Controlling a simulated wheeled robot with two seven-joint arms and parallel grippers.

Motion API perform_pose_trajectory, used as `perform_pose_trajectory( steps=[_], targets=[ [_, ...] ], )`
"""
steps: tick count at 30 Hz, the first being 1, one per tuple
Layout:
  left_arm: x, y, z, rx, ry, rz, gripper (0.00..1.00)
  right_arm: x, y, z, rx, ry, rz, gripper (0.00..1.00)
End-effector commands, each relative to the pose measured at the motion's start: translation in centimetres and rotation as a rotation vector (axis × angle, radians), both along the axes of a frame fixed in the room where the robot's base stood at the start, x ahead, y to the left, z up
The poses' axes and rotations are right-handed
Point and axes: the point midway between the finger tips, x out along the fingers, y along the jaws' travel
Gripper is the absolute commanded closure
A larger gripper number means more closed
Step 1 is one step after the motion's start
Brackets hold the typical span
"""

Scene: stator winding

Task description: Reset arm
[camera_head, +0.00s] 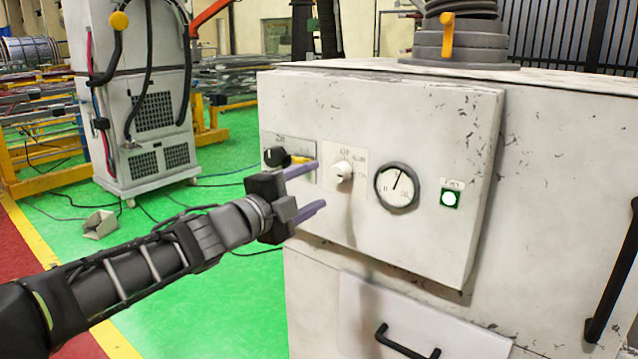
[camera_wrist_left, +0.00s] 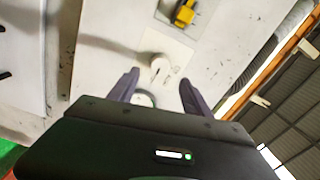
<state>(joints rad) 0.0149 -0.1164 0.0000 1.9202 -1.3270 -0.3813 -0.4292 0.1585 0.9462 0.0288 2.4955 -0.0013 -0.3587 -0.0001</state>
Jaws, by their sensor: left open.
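My left gripper (camera_head: 312,190) reaches in from the left in the head view, with its two purple-grey fingers apart and nothing between them. It is in front of the worn white control panel (camera_head: 430,120), near the white knob (camera_head: 343,171). In the left wrist view the open fingers (camera_wrist_left: 158,92) show with the white knob (camera_wrist_left: 160,66) beyond and between them. Whether a finger touches the panel I cannot tell. A black and yellow switch (camera_head: 277,157) is above the gripper; it also shows in the left wrist view (camera_wrist_left: 184,14). My right gripper is not in view.
A round gauge (camera_head: 397,187) and a lit green button (camera_head: 450,198) are right of the knob. A black drawer handle (camera_head: 405,343) sticks out below, and a long black handle (camera_head: 612,275) at right.

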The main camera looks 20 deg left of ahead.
Motion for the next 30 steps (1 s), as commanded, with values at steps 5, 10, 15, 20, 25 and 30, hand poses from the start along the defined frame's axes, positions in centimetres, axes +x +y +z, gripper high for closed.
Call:
perform_pose_trajectory(
  steps=[5,10,15,20,25,30],
  targets=[
    [0.0,0.0,0.0,0.0,0.001,0.0,0.43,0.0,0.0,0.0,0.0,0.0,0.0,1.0],
    [0.0,0.0,0.0,-0.016,0.006,0.001,0.43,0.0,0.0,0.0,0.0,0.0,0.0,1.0],
    [0.1,0.1,-1.3,-0.243,0.091,0.024,0.43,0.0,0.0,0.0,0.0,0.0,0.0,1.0],
    [1.5,-1.9,-10.6,-0.573,0.349,0.073,0.43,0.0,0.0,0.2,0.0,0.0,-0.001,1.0],
    [0.8,-4.3,-24.2,-0.876,0.675,0.205,0.43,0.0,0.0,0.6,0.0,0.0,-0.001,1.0],
    [-3.7,-6.7,-37.4,-1.101,0.984,0.409,0.43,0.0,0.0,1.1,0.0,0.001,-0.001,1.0]
  ],
)
